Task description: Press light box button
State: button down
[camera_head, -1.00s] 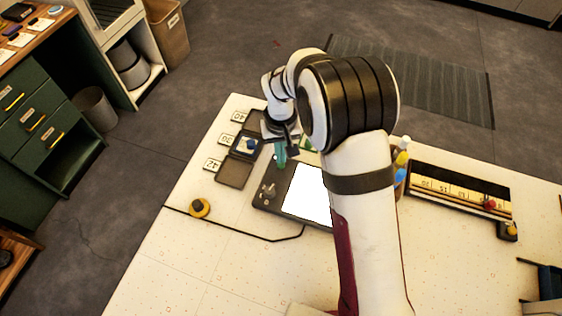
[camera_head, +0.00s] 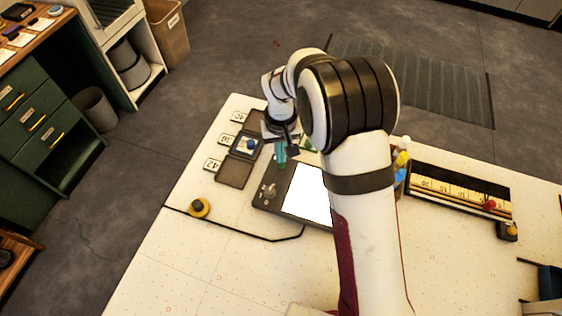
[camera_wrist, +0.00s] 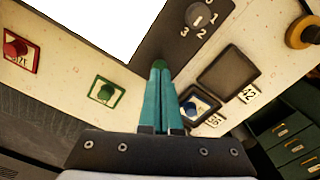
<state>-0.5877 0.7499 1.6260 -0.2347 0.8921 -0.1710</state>
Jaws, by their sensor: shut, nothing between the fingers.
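The light box (camera_head: 262,200) is a dark panel with a lit white screen (camera_head: 308,195) and a knob. In the wrist view its dark panel (camera_wrist: 160,38) runs beside the bright screen (camera_wrist: 80,20). A dark green round spot, which looks like the button (camera_wrist: 158,63), shows right at my fingertips and is partly hidden by them. My gripper (camera_head: 280,161) is over the far left edge of the light box. Its teal fingers (camera_wrist: 161,72) are shut with nothing between them. I cannot tell whether the tips touch the button.
The numbered knob (camera_wrist: 196,15) is beside the fingers. Dark trays (camera_head: 235,173) with number cards, one holding a blue piece (camera_head: 250,144), lie to the left. A yellow-and-black button (camera_head: 199,207) and cable are in front. Bottles (camera_head: 401,160) stand right of my arm.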

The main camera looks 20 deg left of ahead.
jog(key=shift+f, duration=0.95)
jog(key=shift+r, duration=3.45)
jog(key=s+d+r+m, duration=0.4)
jog(key=d+r, duration=0.4)
jog(key=d, duration=0.2)
jog(key=s+d+r+m+y, duration=0.1)
jog(key=s+d+m, duration=0.2)
jog(key=s, duration=0.7)
jog(key=s+d+r+m, duration=0.2)
jog(key=s+d+m, duration=0.2)
jog(key=s+d, duration=0.4)
jog(key=shift+s+r+m+y, duration=0.3)
jog(key=shift+s+y, duration=0.1)
jog(key=shift+s, duration=0.6)
